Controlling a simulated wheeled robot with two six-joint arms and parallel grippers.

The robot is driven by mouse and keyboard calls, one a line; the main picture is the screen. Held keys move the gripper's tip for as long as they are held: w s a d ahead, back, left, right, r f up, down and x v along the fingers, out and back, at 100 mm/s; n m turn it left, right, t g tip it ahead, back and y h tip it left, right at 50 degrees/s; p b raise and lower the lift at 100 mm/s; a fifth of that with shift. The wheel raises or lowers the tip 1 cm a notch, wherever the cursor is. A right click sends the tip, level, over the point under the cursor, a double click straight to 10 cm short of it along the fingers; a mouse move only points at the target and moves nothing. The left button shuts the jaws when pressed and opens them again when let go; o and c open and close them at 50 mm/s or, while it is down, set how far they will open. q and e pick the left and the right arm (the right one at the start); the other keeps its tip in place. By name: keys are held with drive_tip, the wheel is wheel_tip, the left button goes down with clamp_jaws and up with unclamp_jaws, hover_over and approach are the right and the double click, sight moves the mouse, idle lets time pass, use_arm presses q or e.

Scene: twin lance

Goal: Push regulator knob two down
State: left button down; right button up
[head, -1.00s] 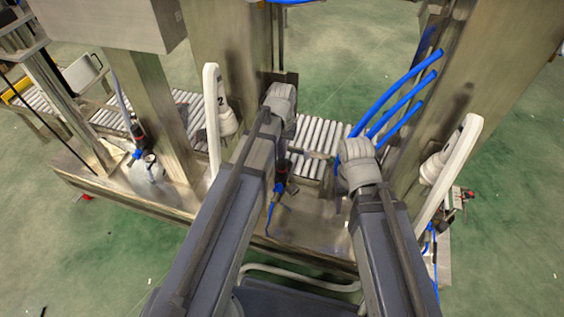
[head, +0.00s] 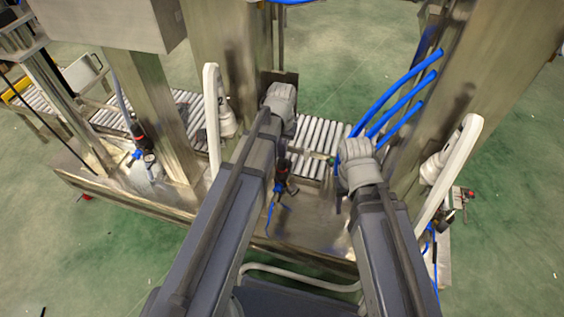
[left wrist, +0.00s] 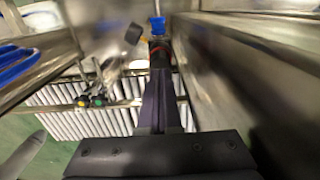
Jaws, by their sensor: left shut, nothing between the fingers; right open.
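Regulator two, with a black and red knob (head: 283,168), stands in the middle of the steel frame in the head view, just right of my left arm. In the left wrist view a black and red knob (left wrist: 159,46) with a blue fitting above it lies straight ahead of my left gripper (left wrist: 160,62). The dark fingers are shut together with nothing between them. Their tips are close to the knob; I cannot tell whether they touch it.
Another red and black regulator (head: 137,131) stands at the left. White curved posts (head: 213,120) flank the middle station. Blue hoses (head: 395,100) run at the right. A roller conveyor (head: 318,134) lies behind. Yellow and green buttons (left wrist: 90,101) show in the left wrist view.

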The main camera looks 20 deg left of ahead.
use_arm(q)
drive_tip(key=shift+f+b, duration=1.1)
drive_tip(key=shift+r, duration=0.1)
wheel_tip(320, 180, up, 6)
drive_tip(key=p, duration=0.6)
idle(0.3)
drive_tip(key=shift+s+d, duration=0.2)
drive_tip(key=s+d+m+y, duration=0.1)
drive_tip(key=s+d+m, duration=0.2)
drive_tip(key=s+d, duration=0.9)
wheel_tip(320, 180, up, 16)
drive_tip(key=s+a+p, duration=0.2)
drive_tip(key=p, duration=1.3)
drive_tip(key=shift+p, duration=0.4)
